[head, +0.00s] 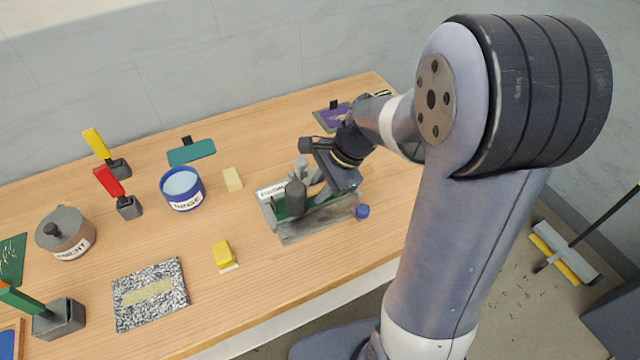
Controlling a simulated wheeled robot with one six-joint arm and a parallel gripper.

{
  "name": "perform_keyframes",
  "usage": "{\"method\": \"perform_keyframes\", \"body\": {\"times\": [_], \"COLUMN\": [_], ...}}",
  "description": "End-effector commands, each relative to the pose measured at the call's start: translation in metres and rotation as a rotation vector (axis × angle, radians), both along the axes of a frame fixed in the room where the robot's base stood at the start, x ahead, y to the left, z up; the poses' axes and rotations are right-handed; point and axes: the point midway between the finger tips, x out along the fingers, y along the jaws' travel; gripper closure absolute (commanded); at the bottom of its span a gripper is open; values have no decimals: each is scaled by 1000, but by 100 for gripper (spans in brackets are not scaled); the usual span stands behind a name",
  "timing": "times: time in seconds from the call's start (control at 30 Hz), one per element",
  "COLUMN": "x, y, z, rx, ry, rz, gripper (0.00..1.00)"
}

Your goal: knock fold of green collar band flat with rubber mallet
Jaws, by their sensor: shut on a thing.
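My gripper (328,172) is over the right-middle of the bench, at a grey metal tray (303,231) with a partly readable white label. It is shut, with a tan handle (317,188) showing beside its jaws. The handle seems to belong to the rubber mallet, whose dark grey rounded head appears to be at the handle's left (297,198). A green strip (283,212), likely the collar band, shows low in the tray area. The gripper and the dark grey parts hide much of it. I cannot tell whether its fold is raised or flat, or whether the mallet touches it.
A yellow block (223,254), cream block (233,179) and blue rinse tub (182,190) stand left. A speckled board (150,308), cement pot (66,232) and coloured-handled tools are farther left. Bare wood separates them.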

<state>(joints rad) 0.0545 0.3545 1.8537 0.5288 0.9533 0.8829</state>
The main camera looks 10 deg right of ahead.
Motion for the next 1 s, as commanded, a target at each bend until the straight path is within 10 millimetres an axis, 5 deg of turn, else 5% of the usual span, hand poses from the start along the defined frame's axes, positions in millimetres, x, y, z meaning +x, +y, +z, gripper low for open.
{"method": "perform_keyframes", "body": {"times": [0.07,0.73,1.0], "x": [0,0,0], "y": [0,0,0], "z": [-12,60,63], "rx": [0,0,0], "ry": [-1,-1,-1], "rz": [1,0,0], "gripper": [100,100,100]}}
